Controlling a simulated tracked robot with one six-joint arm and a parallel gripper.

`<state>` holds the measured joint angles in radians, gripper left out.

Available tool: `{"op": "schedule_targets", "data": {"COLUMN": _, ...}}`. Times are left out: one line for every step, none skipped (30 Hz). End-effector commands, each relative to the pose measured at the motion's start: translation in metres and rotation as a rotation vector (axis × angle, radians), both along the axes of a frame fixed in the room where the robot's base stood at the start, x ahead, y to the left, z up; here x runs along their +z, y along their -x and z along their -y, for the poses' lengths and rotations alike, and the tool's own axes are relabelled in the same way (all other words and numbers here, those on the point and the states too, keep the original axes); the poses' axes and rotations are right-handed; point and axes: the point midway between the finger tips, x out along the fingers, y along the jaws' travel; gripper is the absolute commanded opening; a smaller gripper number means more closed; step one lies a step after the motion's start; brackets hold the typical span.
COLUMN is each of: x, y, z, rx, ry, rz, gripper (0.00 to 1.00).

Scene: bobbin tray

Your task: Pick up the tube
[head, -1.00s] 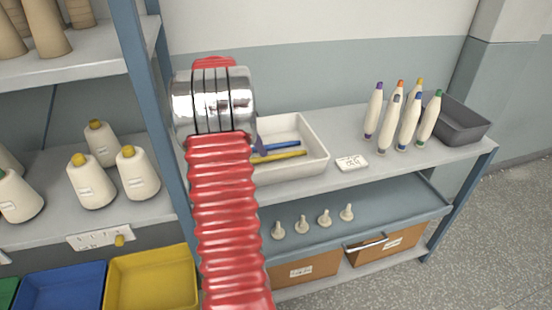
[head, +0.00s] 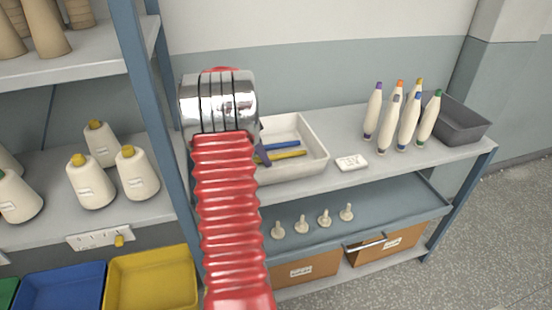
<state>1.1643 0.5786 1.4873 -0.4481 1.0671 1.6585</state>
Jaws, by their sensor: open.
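A white tray (head: 318,160) stands on the upper shelf, behind and to the right of my arm. A slim blue tube (head: 284,146) and a slim yellow tube (head: 290,155) lie in it side by side, their left ends hidden by my gripper and arm. My gripper (head: 263,151) is mostly hidden behind my red arm; one dark finger shows at the tray, in front of the tubes' left ends. It is open. Whether it touches a tube cannot be told.
A small white label card (head: 352,162) lies right of the tray. Several upright bobbins with coloured tips (head: 409,122) and a grey bin (head: 458,120) stand further right. A blue shelf post (head: 150,100) rises close left of my arm. Small pegs (head: 325,217) stand on the lower shelf.

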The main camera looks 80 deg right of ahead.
Motion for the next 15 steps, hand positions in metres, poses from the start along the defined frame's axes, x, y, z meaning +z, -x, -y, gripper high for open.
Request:
{"op": "schedule_targets", "data": {"x": 0.0001, "y": -0.0002, "z": 0.0000, "rx": 0.000, "ry": 0.000, "rz": 0.000, "gripper": 0.40}}
{"op": "schedule_targets", "data": {"x": 0.0001, "y": -0.0002, "z": 0.0000, "rx": 0.000, "ry": 0.000, "rz": 0.000, "gripper": 0.40}}
{"op": "schedule_targets", "data": {"x": 0.0001, "y": -0.0002, "z": 0.0000, "rx": 0.000, "ry": 0.000, "rz": 0.000, "gripper": 0.40}}
{"op": "schedule_targets", "data": {"x": 0.0001, "y": -0.0002, "z": 0.0000, "rx": 0.000, "ry": 0.000, "rz": 0.000, "gripper": 0.40}}
{"op": "schedule_targets", "data": {"x": 0.0002, "y": -0.0003, "z": -0.0001, "rx": 0.000, "ry": 0.000, "rz": 0.000, "gripper": 0.40}}
{"op": "schedule_targets", "data": {"x": 0.0002, "y": -0.0003, "z": -0.0001, "rx": 0.000, "ry": 0.000, "rz": 0.000, "gripper": 0.38}}
{"op": "schedule_targets", "data": {"x": 0.0002, "y": -0.0003, "z": -0.0001, "rx": 0.000, "ry": 0.000, "rz": 0.000, "gripper": 0.36}}
{"op": "schedule_targets", "data": {"x": 0.0002, "y": -0.0003, "z": -0.0001, "rx": 0.000, "ry": 0.000, "rz": 0.000, "gripper": 0.33}}
{"op": "schedule_targets", "data": {"x": 0.0002, "y": -0.0003, "z": -0.0001, "rx": 0.000, "ry": 0.000, "rz": 0.000, "gripper": 0.31}}
{"op": "schedule_targets", "data": {"x": 0.0002, "y": -0.0003, "z": -0.0001, "rx": 0.000, "ry": 0.000, "rz": 0.000, "gripper": 0.28}}
{"op": "schedule_targets", "data": {"x": 0.0002, "y": -0.0003, "z": -0.0001, "rx": 0.000, "ry": 0.000, "rz": 0.000, "gripper": 0.26}}
{"op": "schedule_targets", "data": {"x": 0.0002, "y": -0.0003, "z": -0.0001, "rx": 0.000, "ry": 0.000, "rz": 0.000, "gripper": 0.24}}
{"op": "schedule_targets", "data": {"x": 0.0002, "y": -0.0003, "z": -0.0001, "rx": 0.000, "ry": 0.000, "rz": 0.000, "gripper": 0.21}}
{"op": "schedule_targets", "data": {"x": 0.0002, "y": -0.0003, "z": -0.0001, "rx": 0.000, "ry": 0.000, "rz": 0.000, "gripper": 0.19}}
{"op": "schedule_targets", "data": {"x": 0.0002, "y": -0.0003, "z": -0.0001, "rx": 0.000, "ry": 0.000, "rz": 0.000, "gripper": 0.17}}
